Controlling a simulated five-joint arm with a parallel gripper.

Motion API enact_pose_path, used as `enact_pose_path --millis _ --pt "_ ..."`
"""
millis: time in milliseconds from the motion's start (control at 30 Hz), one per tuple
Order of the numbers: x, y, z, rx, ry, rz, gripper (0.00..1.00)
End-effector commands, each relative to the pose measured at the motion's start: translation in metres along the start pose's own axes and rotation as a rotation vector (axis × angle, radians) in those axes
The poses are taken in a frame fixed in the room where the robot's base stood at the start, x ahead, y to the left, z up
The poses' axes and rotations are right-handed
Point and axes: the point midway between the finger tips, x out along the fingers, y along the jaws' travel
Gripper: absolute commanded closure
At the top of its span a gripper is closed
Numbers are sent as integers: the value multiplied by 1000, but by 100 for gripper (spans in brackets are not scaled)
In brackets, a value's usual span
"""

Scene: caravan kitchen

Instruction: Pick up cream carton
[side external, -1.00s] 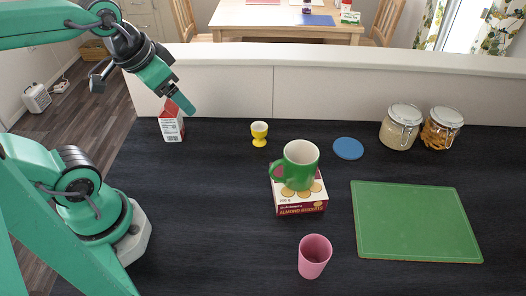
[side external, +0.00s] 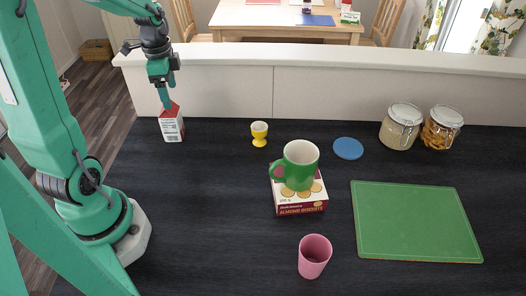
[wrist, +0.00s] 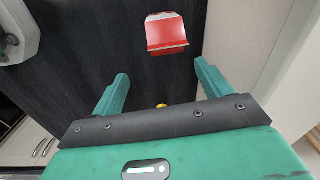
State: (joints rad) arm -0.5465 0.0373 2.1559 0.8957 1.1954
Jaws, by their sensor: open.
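The cream carton (side external: 171,127), white with a red gabled top, stands upright at the far left corner of the dark counter. My gripper (side external: 167,100) is directly above it in the side view, pointing down, with its fingertips close to the red top. In the wrist view the carton's red top (wrist: 166,34) lies ahead of my gripper (wrist: 160,82), between the lines of the two green fingers. The fingers are apart with nothing between them. Whether they touch the carton cannot be told.
A yellow egg cup (side external: 259,134) stands to the right of the carton. A green mug (side external: 300,168) sits on a biscuit box (side external: 300,203). A pink cup (side external: 314,257), a blue disc (side external: 348,148), a green board (side external: 415,222) and two jars (side external: 400,128) are further right. A low wall (side external: 220,88) runs behind.

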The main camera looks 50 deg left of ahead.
Motion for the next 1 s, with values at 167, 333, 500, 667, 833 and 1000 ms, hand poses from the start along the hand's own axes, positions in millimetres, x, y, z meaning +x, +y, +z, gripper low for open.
enact_pose_path --millis 167,333,500,667,833,1000 --pt "17 -14 14 60 -15 40 23" --pt "22 -18 19 81 -17 50 23" --pt "24 -18 19 83 -18 51 23" --pt "35 -17 19 83 -18 53 23" --pt "46 -16 19 82 -18 51 23" --pt "48 -16 19 82 -17 50 23"
